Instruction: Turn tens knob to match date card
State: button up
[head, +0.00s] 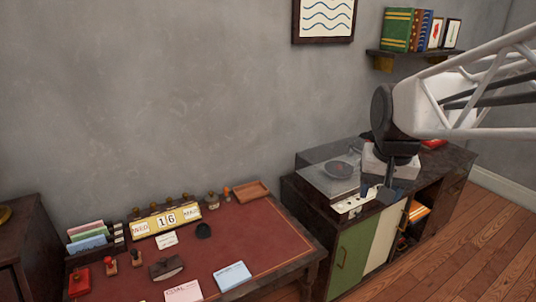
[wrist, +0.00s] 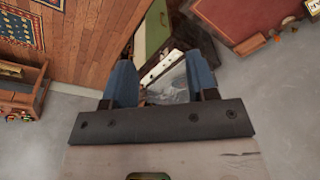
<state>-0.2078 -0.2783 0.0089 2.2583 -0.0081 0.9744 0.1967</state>
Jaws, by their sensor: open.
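A yellow desk calendar (head: 150,226) stands at the back of the red-topped desk in the head view. Its windows seem to read WED, 16 and a month that I cannot read surely. Several small dark and brass knobs line its top; which is the tens knob I cannot tell. A small white card (head: 167,240), perhaps the date card, is in front of the calendar; its writing is too small to read. My gripper (head: 376,192) is over the cabinet, far right of the calendar. The wrist view shows my gripper (wrist: 162,78) open and empty, its blue fingers apart.
The desk (head: 255,235) also holds stamps, a blotter (head: 166,268), paper cards, a dark round item (head: 203,230) and a wooden tray (head: 251,191). A wall shelf (head: 410,53) with books is near my arm.

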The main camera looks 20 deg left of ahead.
jog(key=w+a+f+g, duration=0.1)
jog(key=w+a, duration=0.8)
jog(key=a, duration=0.3)
jog(key=w+a+f, duration=0.1)
jog(key=w+a, duration=0.8)
jog(key=a, duration=0.3)
jog(key=n+g, duration=0.1)
send_over(153, 203)
notch_tip(153, 203, down, 24)
jog(key=shift+d+f, duration=0.15)
jog(key=shift+s+a+f, duration=0.1)
jog(key=shift+a, duration=0.15)
jog(key=shift+f, duration=0.15)
jog(key=shift+f, duration=3.8)
